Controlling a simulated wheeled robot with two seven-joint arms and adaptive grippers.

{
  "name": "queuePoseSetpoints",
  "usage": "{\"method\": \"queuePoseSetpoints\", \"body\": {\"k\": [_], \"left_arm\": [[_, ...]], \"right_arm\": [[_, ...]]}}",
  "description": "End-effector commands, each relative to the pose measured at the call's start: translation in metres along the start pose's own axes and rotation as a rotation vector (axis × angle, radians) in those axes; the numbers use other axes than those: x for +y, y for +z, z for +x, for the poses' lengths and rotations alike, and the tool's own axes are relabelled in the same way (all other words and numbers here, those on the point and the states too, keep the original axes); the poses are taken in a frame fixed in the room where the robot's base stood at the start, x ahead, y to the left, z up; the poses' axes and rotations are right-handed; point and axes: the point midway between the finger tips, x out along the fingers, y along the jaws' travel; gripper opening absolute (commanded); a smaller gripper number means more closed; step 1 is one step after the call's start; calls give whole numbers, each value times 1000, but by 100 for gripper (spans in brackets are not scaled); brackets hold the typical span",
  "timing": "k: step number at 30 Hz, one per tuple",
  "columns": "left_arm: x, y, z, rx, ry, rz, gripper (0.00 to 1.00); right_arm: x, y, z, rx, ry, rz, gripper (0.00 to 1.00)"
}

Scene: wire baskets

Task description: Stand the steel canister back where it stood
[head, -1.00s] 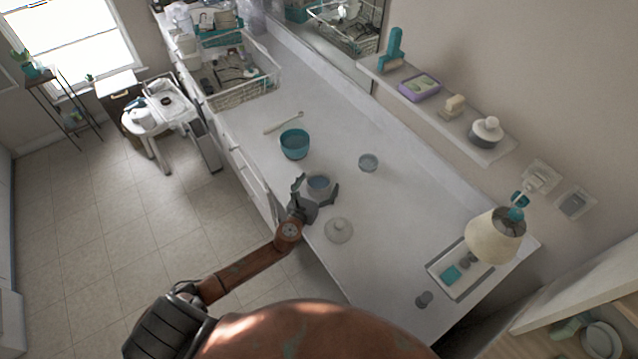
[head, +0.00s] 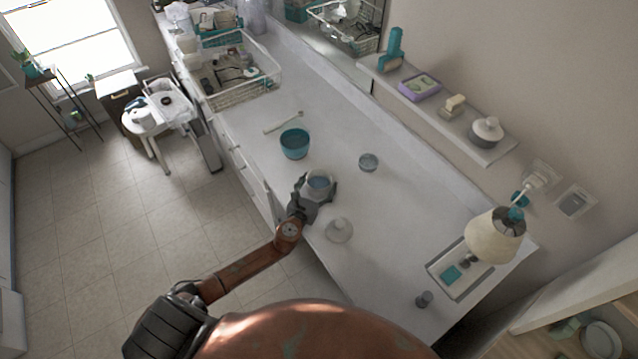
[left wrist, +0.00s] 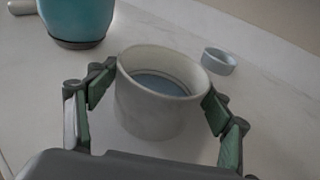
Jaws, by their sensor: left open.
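A light grey, open-topped round canister (head: 319,182), which I take to be the steel canister, stands upright near the front edge of the white counter. In the left wrist view the canister (left wrist: 148,118) has a bluish inside. My left gripper (head: 314,190) is open around it, one finger on each side, with the green pads close to its wall. In the left wrist view the gripper (left wrist: 155,105) spans the canister; whether the pads touch is hard to tell. A pale knobbed lid (head: 339,231) lies on the counter nearer me. My right gripper is not in view.
A teal bowl (head: 294,144) stands behind the canister, and a small grey dish (head: 368,162) stands to its right. A tray (head: 459,270) and a lamp (head: 495,236) are at the right end. A wire basket (head: 243,90) is at the far end.

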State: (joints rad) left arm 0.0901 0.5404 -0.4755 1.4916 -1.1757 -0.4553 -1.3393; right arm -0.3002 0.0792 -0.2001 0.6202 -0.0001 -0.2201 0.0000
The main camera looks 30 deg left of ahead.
Motion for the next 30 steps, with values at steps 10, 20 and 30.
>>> {"method": "queuePoseSetpoints", "body": {"k": [10,20,30], "left_arm": [[0,0,-10,0,0,1,73],[0,0,-21,0,0,0,73],[0,0,-33,0,1,0,73]], "right_arm": [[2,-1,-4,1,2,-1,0],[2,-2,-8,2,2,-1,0],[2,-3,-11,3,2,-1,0]]}}
